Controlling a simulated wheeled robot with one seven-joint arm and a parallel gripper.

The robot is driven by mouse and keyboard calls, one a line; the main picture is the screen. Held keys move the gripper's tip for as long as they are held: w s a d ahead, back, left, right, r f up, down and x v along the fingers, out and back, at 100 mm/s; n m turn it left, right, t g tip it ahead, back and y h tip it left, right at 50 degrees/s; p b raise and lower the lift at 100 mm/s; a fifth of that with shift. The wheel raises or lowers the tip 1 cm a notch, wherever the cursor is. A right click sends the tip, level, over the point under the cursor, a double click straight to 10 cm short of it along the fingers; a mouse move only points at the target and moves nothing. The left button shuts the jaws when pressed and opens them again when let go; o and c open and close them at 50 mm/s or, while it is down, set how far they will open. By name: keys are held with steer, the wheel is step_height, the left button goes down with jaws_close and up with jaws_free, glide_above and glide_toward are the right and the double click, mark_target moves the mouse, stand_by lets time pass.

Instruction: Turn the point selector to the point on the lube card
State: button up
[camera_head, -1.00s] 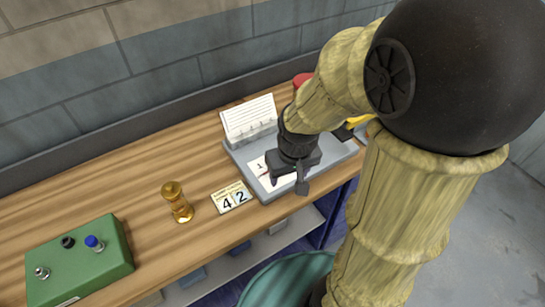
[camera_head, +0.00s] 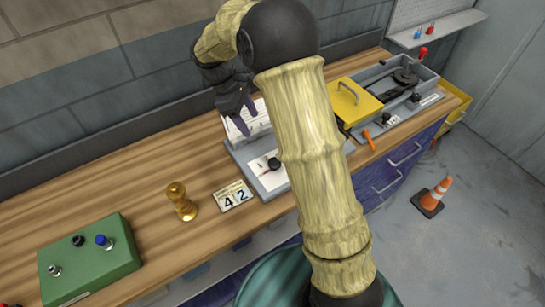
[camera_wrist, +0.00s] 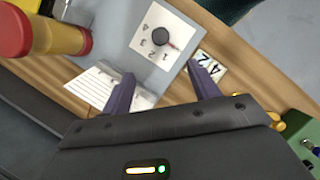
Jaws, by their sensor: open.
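The point selector is a black knob (camera_head: 273,163) on a white dial plate, on a grey box on the bench; my arm hides part of the box. In the wrist view, the knob (camera_wrist: 160,37) sits among the numbers 1 to 4. Its red pointer lies on the side of the 1, but I cannot tell its exact setting. A white ruled card (camera_head: 240,121) leans in a holder behind the dial; it also shows in the wrist view (camera_wrist: 93,88), its writing unreadable. My gripper (camera_head: 242,122) is open and empty, raised near the card, apart from the knob.
A "4 2" number card (camera_head: 233,196) and a brass piece (camera_head: 181,202) stand left of the box. A green button box (camera_head: 90,262) is at far left. A yellow lid (camera_head: 355,101) and grey tray (camera_head: 402,75) are at right. An orange cone (camera_head: 432,196) stands on the floor.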

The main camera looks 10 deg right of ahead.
mark_target(274, 161)
steer(key=shift+f, duration=0.1)
steer(key=p+x, duration=0.3)
steer(key=x, duration=1.4)
steer(key=shift+s+d+f, duration=0.1)
steer(key=c, duration=1)
steer(key=shift+o, duration=0.2)
